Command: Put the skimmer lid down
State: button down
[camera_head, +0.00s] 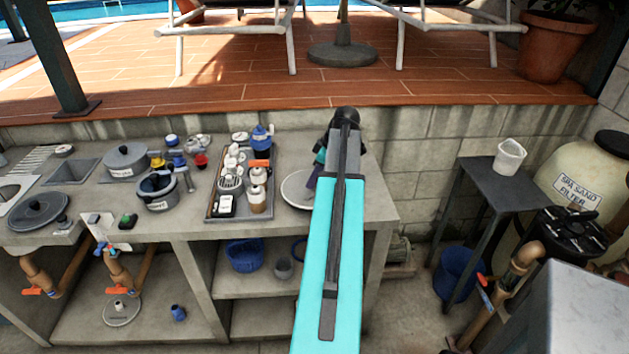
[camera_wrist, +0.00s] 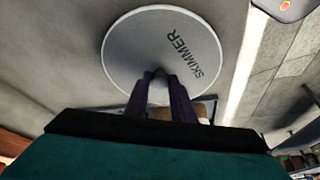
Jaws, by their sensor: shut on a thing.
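In the head view the left part of the lid (camera_head: 294,190) shows at the right part of the concrete counter (camera_head: 375,205); my arm hides the rest. I cannot tell whether the lid touches the counter or hangs just above it.
A tray (camera_head: 212,213) of bottles and small items stands just left of the lid. Pots (camera_head: 126,162), a dark round lid (camera_head: 38,211) and valve parts crowd the counter further left. A side table (camera_head: 480,178) with a white cup (camera_head: 509,157) stands at the right.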

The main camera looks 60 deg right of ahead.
jog(key=shift+f, duration=0.8)
jog(key=shift+f, duration=0.1)
jog(key=c, duration=1.5)
grip_release()
jog(key=shift+s+r, duration=0.1)
jog(key=shift+r, duration=0.1)
jog(key=b+v, duration=0.2)
jog(key=v, duration=0.9)
jog(key=shift+s+r, duration=0.25)
jog(key=shift+r, duration=0.1)
